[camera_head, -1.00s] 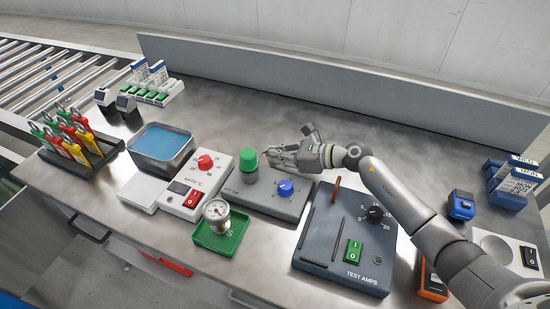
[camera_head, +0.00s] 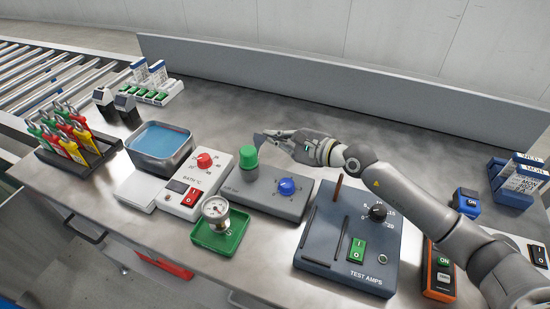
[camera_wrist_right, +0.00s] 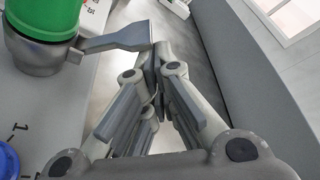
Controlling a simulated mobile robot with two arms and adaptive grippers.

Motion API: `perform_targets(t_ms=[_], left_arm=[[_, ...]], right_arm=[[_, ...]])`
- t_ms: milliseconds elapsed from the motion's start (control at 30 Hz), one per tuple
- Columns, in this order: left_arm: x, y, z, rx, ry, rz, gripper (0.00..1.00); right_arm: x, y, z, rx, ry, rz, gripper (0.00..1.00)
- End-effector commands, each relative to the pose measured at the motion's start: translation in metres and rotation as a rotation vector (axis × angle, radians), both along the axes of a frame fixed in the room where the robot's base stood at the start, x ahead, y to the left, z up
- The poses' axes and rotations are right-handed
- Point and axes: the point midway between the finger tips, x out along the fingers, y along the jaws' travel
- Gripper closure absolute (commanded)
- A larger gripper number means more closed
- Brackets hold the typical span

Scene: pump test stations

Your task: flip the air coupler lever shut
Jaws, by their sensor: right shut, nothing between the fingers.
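The air coupler is a green-capped fitting (camera_head: 248,157) on a grey air box (camera_head: 262,200) with a blue knob (camera_head: 286,187). In the right wrist view, the green cap (camera_wrist_right: 45,15) is at upper left on a grey metal base. A grey lever (camera_wrist_right: 115,40) extends from that base to the right, with its wide end at my fingertips. My right gripper (camera_head: 270,140) is shut and empty, just right of the cap, and its fingertips (camera_wrist_right: 155,60) look close to or against the lever's end. The exact contact is unclear. My left gripper is out of view.
A white bath control box (camera_head: 198,185) and a gauge on a green tray (camera_head: 222,240) stand to the left. The dark test amps panel (camera_head: 345,270) stands to the right, under my right arm. The bench behind my gripper is clear up to the back wall.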

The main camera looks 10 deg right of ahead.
Motion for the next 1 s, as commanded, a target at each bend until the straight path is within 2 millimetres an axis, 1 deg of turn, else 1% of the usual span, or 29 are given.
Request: perform_targets(t_ms=[100, 367, 467, 700, 800, 1000], left_arm=[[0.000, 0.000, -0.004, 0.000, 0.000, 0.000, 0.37], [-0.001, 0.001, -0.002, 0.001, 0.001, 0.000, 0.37], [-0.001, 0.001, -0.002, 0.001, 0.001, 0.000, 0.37], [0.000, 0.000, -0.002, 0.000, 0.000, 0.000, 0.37], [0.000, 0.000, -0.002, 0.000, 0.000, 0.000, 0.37], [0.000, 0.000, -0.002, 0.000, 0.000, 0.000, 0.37]], right_arm=[[-0.001, 0.000, 0.005, -0.055, -0.082, 0.001, 1.00], [-0.002, -0.001, 0.005, -0.049, -0.071, 0.000, 1.00], [-0.008, -0.007, 0.006, -0.050, -0.071, -0.001, 1.00], [-0.038, -0.031, 0.013, -0.053, -0.071, 0.000, 1.00], [-0.048, -0.038, 0.016, -0.052, -0.071, 0.000, 1.00], [-0.058, -0.046, 0.020, -0.051, -0.074, 0.000, 1.00]])
